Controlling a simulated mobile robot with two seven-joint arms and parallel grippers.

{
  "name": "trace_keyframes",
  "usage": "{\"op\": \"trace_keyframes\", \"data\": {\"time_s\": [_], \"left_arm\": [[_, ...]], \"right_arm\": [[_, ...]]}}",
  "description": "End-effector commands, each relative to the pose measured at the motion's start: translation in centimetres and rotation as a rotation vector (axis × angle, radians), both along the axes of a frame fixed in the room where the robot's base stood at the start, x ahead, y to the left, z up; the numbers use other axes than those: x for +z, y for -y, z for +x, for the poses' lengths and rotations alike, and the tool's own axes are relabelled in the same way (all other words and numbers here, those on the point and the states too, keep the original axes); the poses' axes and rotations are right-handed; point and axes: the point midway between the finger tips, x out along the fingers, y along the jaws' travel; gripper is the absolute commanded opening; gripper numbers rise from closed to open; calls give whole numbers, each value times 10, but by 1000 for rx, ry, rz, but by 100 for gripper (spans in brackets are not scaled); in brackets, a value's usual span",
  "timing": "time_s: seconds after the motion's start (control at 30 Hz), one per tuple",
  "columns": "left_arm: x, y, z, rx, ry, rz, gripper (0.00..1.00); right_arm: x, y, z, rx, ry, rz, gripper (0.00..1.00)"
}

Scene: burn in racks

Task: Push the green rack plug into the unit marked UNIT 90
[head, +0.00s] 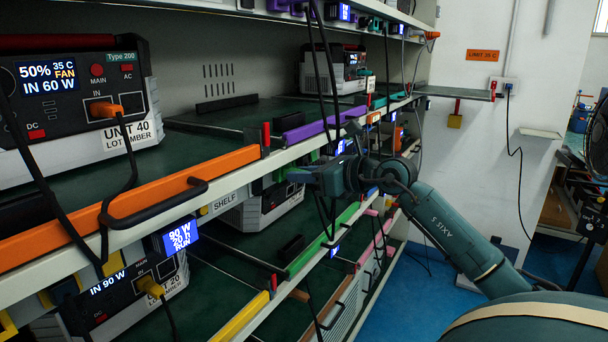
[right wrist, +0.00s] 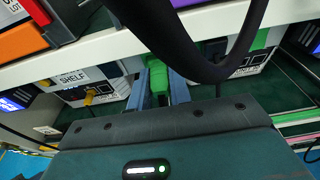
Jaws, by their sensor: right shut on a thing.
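The green rack plug (right wrist: 158,78) is held between the two blue-grey fingers of my right gripper (right wrist: 160,72) in the right wrist view. In the head view my right gripper (head: 293,177) reaches in from the right, fingers pointing left, just below a shelf edge. No label reading UNIT 90 can be read in either view. My left gripper is in neither view.
UNIT 40 (head: 125,132) with an orange plug (head: 105,109) stands upper left. A unit with a yellow plug (head: 150,287) sits below it. Coloured shelf-front bars, such as the orange one (head: 150,197), line the shelves. A thick black cable (right wrist: 165,40) loops close before the right wrist camera.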

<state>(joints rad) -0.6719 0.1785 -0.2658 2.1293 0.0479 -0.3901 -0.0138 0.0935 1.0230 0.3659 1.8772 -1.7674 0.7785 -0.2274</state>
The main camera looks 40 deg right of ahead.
Motion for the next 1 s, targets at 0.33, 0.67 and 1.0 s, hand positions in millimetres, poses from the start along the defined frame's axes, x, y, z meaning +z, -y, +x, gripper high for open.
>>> {"op": "trace_keyframes", "data": {"time_s": [0.33, 0.67, 1.0], "left_arm": [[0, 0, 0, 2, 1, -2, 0], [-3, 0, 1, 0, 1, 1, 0], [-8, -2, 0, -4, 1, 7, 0]], "right_arm": [[-1, 0, 0, 1, -1, 0, 0], [-1, 1, -3, 0, -1, 0, 0], [0, 2, -7, 0, 0, 0, 0]]}}
